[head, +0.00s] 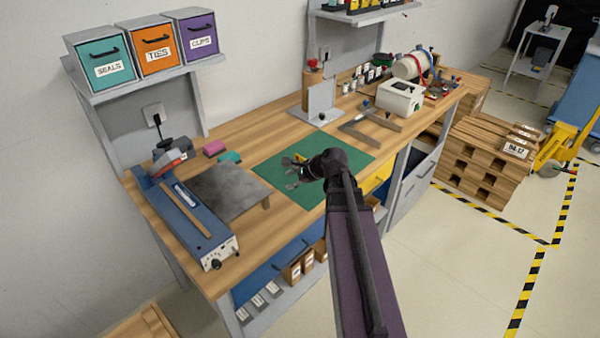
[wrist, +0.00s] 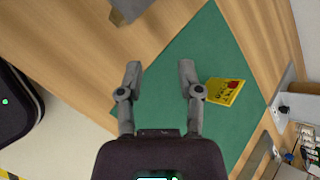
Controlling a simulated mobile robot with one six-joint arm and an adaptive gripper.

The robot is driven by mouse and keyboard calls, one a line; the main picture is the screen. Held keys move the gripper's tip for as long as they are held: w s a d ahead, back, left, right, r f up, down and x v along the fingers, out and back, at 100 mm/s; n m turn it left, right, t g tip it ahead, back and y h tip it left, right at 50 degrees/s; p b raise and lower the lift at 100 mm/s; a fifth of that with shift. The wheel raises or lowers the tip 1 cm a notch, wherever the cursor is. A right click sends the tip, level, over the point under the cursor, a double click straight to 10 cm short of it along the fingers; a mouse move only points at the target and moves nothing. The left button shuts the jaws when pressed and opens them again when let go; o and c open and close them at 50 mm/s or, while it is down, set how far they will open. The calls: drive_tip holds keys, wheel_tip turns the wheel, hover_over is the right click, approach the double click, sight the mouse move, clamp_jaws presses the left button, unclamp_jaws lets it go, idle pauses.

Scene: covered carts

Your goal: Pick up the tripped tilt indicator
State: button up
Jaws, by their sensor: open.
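A small yellow card-like indicator (wrist: 222,92) with a red spot and dark print lies on the green mat (wrist: 205,45). In the head view only a bit of yellow (head: 300,158) shows beside my gripper's fingers, and the rest is hidden. My gripper (wrist: 160,78) is open and empty above the mat. In the wrist view the indicator is just right of the right finger, outside the gap between the fingers. In the head view my gripper (head: 289,173) is over the middle of the green mat (head: 305,195).
A blue heat sealer (head: 185,215) and a dark grey plate (head: 228,190) stand left of the mat. A metal square (head: 357,132) and a white box (head: 400,97) are to its right. An upright grey plate (head: 321,101) stands behind. The mat around the indicator is clear.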

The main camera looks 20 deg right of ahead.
drive_tip(key=w+d+m+t+b, duration=0.1)
drive_tip(key=d+m+t+b, duration=0.1)
drive_tip(key=d+m, duration=0.3)
drive_tip(key=w+d+r+m+t+h+b, duration=0.1)
drive_tip(key=d+m+t, duration=0.2)
drive_tip(key=d+m, duration=0.3)
drive_tip(key=shift+w+d+b, duration=0.25)
drive_tip(key=shift+d+b, duration=0.1)
drive_tip(key=shift+d, duration=0.55)
drive_tip(key=shift+w+f, duration=0.1)
drive_tip(key=b, duration=0.3)
approach(298, 156)
drive_tip(key=x, duration=0.4)
drive_tip(key=shift+a+f, duration=0.15)
drive_tip(key=shift+f, duration=0.05)
drive_tip(key=shift+w+a+f, duration=0.15)
drive_tip(key=shift+w+a, duration=0.15)
drive_tip(key=shift+w, duration=0.1)
drive_tip(key=shift+d+b+x, duration=0.2)
drive_tip(key=shift+b+x, duration=0.4)
drive_tip(key=shift+x, duration=0.7)
drive_tip(key=shift+d+b+x, duration=0.2)
drive_tip(key=shift+b+x, duration=0.4)
drive_tip(key=shift+x, duration=0.7)
drive_tip(key=shift+w+a, duration=0.1)
drive_tip(key=shift+w, duration=0.05)
